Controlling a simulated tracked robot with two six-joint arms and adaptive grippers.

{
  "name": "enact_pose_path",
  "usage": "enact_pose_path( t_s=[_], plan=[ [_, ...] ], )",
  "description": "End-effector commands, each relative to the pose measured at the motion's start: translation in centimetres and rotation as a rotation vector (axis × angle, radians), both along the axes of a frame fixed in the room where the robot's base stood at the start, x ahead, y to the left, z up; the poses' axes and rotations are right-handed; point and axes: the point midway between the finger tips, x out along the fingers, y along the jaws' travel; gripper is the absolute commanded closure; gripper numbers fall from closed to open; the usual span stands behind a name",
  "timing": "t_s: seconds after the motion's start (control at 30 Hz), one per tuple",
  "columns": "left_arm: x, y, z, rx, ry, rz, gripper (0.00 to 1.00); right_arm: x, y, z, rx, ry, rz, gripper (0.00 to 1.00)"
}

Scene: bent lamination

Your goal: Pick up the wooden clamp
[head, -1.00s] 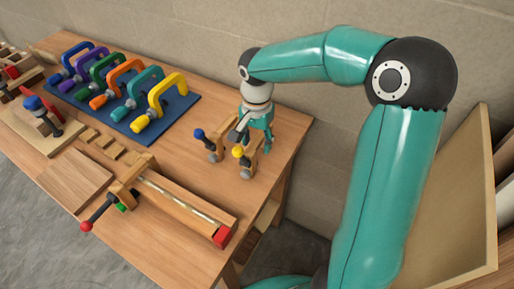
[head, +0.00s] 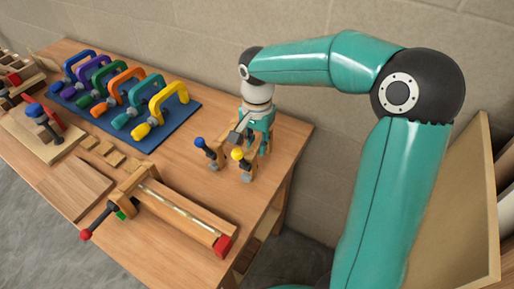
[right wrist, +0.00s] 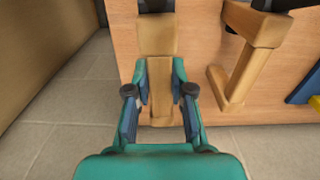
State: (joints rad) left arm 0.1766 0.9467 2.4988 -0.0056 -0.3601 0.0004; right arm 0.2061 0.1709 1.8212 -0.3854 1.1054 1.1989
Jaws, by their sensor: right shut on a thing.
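Two small wooden clamps stand near the right end of the workbench. One has a yellow ball knob (head: 237,154) and the other a blue ball knob (head: 200,142). My right gripper (head: 257,135) is low over the yellow-knobbed clamp and shut on it; its fingers and part of the clamp's frame overlap in the head view. In the right wrist view the held clamp's wooden frame (right wrist: 158,80) lies between the two fingers (right wrist: 160,100). The blue-knobbed clamp (right wrist: 245,60) stands apart to the right there. My left gripper is not in view.
The wooden workbench (head: 180,208) stands against a block wall. A blue board (head: 180,118) bears several coloured C-clamps. A long wooden bar clamp (head: 170,210) lies at the front. Wooden blocks lie on the left. A tan panel (head: 460,210) leans at the right.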

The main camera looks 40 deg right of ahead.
Motion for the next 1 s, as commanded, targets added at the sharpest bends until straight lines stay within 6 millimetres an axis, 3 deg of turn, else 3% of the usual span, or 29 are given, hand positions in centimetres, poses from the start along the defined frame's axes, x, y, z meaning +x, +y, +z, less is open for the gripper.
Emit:
enact_pose_path(
  t_s=[0.17, 0.5, 0.77, 1.0],
  plan=[
    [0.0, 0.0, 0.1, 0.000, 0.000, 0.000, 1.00, 0.1, 0.0, 3.7, -0.001, -0.008, 0.001, 1.00],
    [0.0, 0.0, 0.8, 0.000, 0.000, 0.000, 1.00, 0.1, 0.0, 13.1, 0.000, -0.006, 0.001, 1.00],
    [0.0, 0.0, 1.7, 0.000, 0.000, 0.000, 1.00, 0.1, 0.1, 17.4, 0.001, -0.002, 0.002, 1.00],
    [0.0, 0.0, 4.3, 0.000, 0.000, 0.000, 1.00, 0.0, 0.1, 20.6, 0.000, -0.001, 0.002, 1.00]
  ],
)
